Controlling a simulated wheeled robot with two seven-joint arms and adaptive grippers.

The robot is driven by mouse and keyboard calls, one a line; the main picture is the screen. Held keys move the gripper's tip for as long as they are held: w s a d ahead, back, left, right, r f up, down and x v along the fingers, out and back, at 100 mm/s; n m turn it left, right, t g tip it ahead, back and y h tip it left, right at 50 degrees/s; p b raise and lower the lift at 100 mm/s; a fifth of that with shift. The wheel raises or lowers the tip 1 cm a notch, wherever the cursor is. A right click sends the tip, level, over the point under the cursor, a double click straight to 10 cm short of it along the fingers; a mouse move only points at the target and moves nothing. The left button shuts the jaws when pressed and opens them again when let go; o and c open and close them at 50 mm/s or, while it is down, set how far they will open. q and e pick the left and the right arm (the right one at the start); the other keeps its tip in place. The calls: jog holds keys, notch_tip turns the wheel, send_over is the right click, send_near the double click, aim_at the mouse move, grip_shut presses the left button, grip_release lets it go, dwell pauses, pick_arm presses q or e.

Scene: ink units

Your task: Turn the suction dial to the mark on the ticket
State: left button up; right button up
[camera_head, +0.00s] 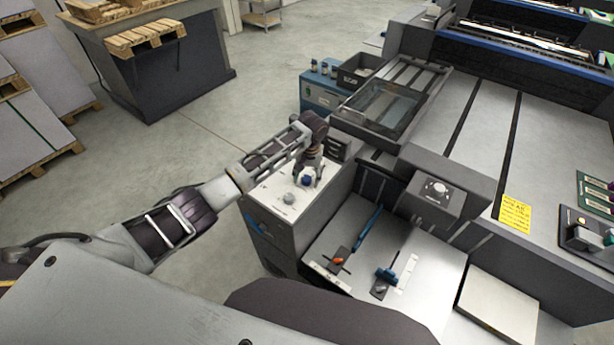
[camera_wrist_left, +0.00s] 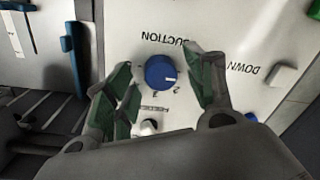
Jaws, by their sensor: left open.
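The suction dial (camera_wrist_left: 160,72) is a round blue knob with a short white line on its face, on a white panel (camera_wrist_left: 135,22). Upside-down lettering including "DOWN" and numbers 2 and 3 show around it. My left gripper (camera_wrist_left: 160,63) is open, with one green-padded finger on each side of the dial and gaps visible between pads and knob. In the head view the left gripper (camera_head: 308,172) is over the panel, and the blue dial (camera_head: 306,181) shows beneath it. The yellow ticket (camera_head: 515,213) lies at right on the machine; its writing is too small to read.
A grey-white knob (camera_head: 289,198) sits near the dial on the panel. The wrist view shows a pale button (camera_wrist_left: 282,76) beside "DOWN" and a small white knob (camera_wrist_left: 149,127) near the fingers.

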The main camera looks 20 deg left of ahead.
pick_arm(q)
jog(key=shift+f, duration=0.25)
jog(key=c, duration=1)
